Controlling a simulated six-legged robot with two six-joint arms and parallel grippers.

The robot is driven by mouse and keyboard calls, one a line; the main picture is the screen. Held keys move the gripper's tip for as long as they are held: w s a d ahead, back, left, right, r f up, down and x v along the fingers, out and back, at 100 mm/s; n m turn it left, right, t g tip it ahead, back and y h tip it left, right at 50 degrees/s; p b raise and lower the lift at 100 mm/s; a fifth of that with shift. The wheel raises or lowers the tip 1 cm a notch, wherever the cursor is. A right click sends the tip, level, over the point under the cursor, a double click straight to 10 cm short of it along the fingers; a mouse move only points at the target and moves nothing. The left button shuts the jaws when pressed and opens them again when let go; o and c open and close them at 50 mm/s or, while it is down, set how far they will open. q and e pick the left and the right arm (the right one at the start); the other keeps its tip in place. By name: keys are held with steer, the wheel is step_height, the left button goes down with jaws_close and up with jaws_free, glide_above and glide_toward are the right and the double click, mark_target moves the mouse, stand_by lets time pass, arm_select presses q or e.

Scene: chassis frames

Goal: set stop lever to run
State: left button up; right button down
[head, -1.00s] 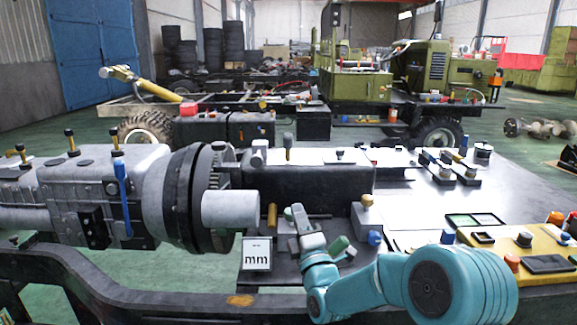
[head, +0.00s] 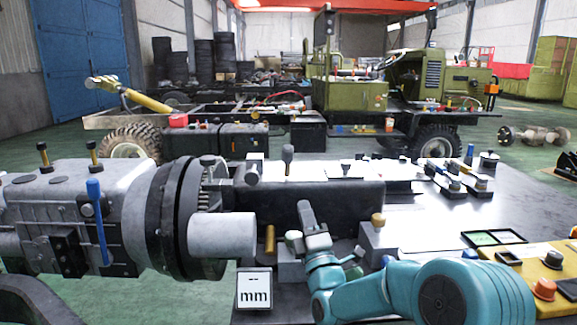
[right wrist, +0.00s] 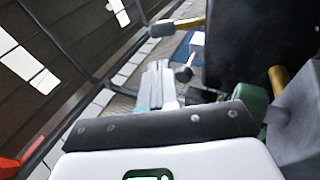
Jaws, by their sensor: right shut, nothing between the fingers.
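A lever with a blue handle (head: 97,215) stands upright on the side of the grey gearbox housing (head: 135,205) at the left of the head view. I cannot tell whether it is the stop lever, and no run mark is readable. My right gripper (head: 305,212) is shut and empty, in front of the long dark box (head: 345,203) and right of the light grey cylinder (head: 222,234). In the right wrist view its grey fingers (right wrist: 160,85) point away, near a small lever with a tan grip (right wrist: 182,24). My left gripper is out of view.
A card marked "mm" (head: 254,289) stands below the cylinder. A grey block with a yellow knob (head: 377,236) is right of my gripper. A yellow panel (head: 520,262) with buttons is at the right.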

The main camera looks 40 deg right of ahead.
stand_by(0.4)
steer(key=p, duration=0.1)
glide_toward(288, 157)
steer(key=x, duration=0.6)
steer(key=shift+w+d+r, duration=0.15)
steer(key=shift+w+r, duration=0.05)
steer(key=shift+w, duration=0.1)
